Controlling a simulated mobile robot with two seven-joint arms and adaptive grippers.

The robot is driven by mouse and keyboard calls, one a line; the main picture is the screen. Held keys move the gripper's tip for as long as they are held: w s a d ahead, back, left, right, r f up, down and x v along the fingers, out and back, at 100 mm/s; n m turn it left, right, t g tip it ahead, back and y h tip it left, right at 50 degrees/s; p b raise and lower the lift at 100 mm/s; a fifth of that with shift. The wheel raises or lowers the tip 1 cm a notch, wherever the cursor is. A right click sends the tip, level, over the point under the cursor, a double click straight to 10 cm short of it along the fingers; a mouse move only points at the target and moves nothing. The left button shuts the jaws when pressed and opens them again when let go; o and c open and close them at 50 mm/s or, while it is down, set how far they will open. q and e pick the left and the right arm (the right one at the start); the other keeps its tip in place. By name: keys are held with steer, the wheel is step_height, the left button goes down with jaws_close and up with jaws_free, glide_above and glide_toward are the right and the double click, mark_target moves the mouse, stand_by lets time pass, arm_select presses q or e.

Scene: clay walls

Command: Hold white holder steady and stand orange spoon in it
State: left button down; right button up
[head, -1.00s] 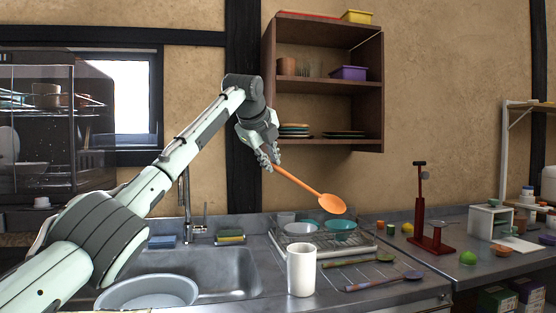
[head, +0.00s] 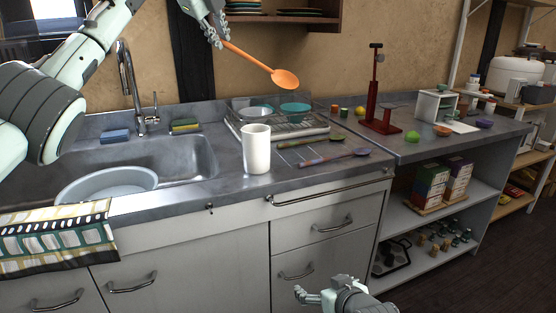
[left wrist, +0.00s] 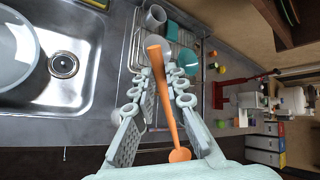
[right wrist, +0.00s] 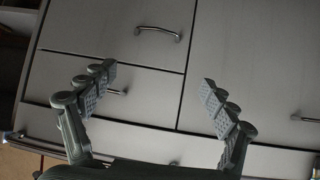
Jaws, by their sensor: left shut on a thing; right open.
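The white holder (head: 256,150), a tall plain cylinder, stands upright on the counter near its front edge, right of the sink. My left gripper (head: 217,38) is shut on the handle of the orange spoon (head: 285,79). The spoon is tilted in the air above and behind the holder, bowl end lower and to the right, apart from it. In the left wrist view the spoon (left wrist: 165,85) runs between the fingers (left wrist: 162,82). My right gripper (head: 318,297) is low in front of the cabinets, open and empty; the right wrist view shows its spread fingers (right wrist: 158,78).
A dish rack with teal bowls (head: 295,106) stands behind the holder. The sink with a grey basin (head: 108,186) is at left. A red stand (head: 380,105) is further right. Drawer handles (head: 333,224) stick out below the counter.

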steer(key=w+a+r+t+y, duration=0.1)
steer(key=w+a+r+t, duration=0.2)
steer(key=r, duration=0.4)
steer(key=w+a+r+y, duration=0.1)
steer(key=w+a+r, duration=0.1)
steer(key=w+r, duration=0.35)
steer(key=n+t+y, duration=0.2)
steer(key=t, duration=0.1)
glide_toward(262, 144)
steer(key=x, duration=1.2)
steer(key=shift+a, duration=0.15)
steer(key=c, duration=1.6)
arm_select(q)
step_height(262, 144, down, 13)
steer(key=c, duration=1.5)
jaws_free()
steer(key=shift+o, duration=0.2)
